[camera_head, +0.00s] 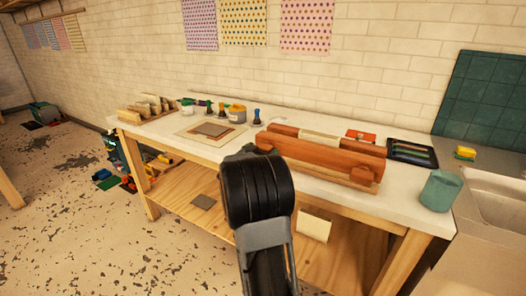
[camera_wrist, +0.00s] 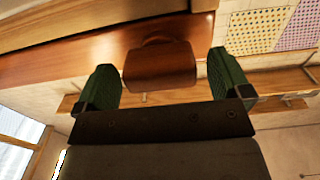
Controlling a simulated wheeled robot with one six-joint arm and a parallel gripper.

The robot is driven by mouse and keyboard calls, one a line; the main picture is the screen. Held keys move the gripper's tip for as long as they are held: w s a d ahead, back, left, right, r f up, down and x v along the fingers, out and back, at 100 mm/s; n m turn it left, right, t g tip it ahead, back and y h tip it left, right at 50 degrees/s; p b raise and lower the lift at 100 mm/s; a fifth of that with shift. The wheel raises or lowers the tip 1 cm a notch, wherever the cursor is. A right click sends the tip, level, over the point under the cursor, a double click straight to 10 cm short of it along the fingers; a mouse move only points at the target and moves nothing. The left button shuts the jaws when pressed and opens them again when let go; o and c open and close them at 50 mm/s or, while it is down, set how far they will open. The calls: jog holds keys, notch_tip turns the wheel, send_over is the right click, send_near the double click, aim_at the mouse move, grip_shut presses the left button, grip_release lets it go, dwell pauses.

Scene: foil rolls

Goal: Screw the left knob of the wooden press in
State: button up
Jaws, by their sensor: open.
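The wooden press (camera_head: 318,160), a long reddish-brown bar assembly, lies on the white-topped table. My arm stands in front of its left end in the head view and hides part of that area, with my gripper out of sight there. In the wrist view a brown wooden knob (camera_wrist: 160,66) projects from the press's wooden beam (camera_wrist: 70,55). My gripper (camera_wrist: 161,60) is open, its two green fingers on either side of the knob. The left finger looks very close to the knob; a small gap shows at the right finger. I cannot tell whether either touches.
The table (camera_head: 160,128) also holds a flat board (camera_head: 211,130), small jars and stamps left of the press. A dark tray (camera_head: 412,152) and a green cup (camera_head: 439,190) stand to its right. A sink (camera_head: 500,200) is at far right. Open floor lies at left.

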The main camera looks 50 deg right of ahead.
jog(key=shift+w+d, duration=0.15)
jog(key=shift+d, duration=0.5)
jog(key=c, duration=0.9)
